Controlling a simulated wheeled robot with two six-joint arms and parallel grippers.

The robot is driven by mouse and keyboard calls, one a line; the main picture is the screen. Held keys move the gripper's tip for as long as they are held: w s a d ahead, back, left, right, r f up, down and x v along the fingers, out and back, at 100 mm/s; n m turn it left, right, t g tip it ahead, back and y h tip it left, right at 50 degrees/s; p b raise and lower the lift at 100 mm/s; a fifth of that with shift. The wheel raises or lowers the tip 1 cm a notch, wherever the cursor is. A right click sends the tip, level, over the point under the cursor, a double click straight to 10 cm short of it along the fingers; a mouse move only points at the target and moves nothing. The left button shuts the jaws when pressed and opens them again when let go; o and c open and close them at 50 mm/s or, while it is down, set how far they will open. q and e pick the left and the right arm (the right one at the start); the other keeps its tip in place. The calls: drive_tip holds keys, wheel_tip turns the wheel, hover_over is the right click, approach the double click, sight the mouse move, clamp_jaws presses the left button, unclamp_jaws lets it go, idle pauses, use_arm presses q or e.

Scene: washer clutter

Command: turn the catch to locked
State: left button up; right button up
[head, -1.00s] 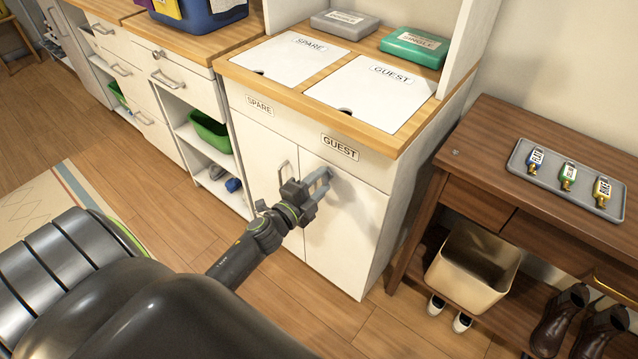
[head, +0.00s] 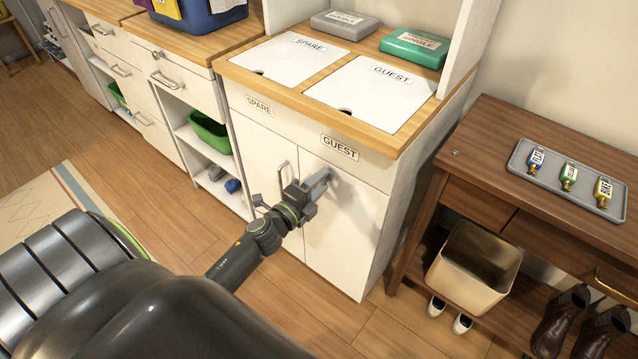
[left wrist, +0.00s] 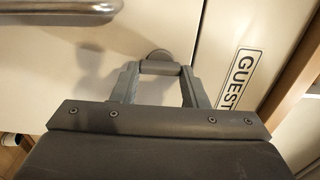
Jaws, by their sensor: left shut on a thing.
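My left gripper (head: 322,182) is at the upper part of the white right-hand door, below the GUEST label (head: 340,147). In the left wrist view its two fingers close on the ends of a small grey catch (left wrist: 160,68). A rounded grey part of the catch shows just behind the bar, against the white door. The catch's bar lies across between the fingertips in that view. In the head view the gripper mostly hides the catch, and no locked mark can be made out. My right gripper is not in view.
A bar handle (head: 284,177) is on the door to the left. White GUEST (head: 365,95) and SPARE (head: 290,52) lids are set in the cabinet top. A brown table (head: 480,150) with a tray of tags (head: 590,190) stands at the right. Open floor lies in front.

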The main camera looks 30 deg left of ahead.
use_arm(q)
drive_tip(key=o, duration=1)
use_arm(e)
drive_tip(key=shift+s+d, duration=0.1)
use_arm(q)
drive_tip(key=shift+s+f, duration=0.1)
drive_tip(key=shift+s, duration=0.2)
drive_tip(key=shift+s+a+b, duration=0.25)
drive_tip(key=shift+s+b, duration=2)
drive_tip(key=shift+s, duration=0.55)
drive_tip(key=shift+s+a+b, duration=0.2)
drive_tip(key=shift+s+b, duration=2.1)
drive_tip(key=shift+s, duration=0.5)
drive_tip(key=shift+s+a+b, duration=0.25)
drive_tip(key=shift+s+b, duration=2)
drive_tip(key=shift+s, duration=0.55)
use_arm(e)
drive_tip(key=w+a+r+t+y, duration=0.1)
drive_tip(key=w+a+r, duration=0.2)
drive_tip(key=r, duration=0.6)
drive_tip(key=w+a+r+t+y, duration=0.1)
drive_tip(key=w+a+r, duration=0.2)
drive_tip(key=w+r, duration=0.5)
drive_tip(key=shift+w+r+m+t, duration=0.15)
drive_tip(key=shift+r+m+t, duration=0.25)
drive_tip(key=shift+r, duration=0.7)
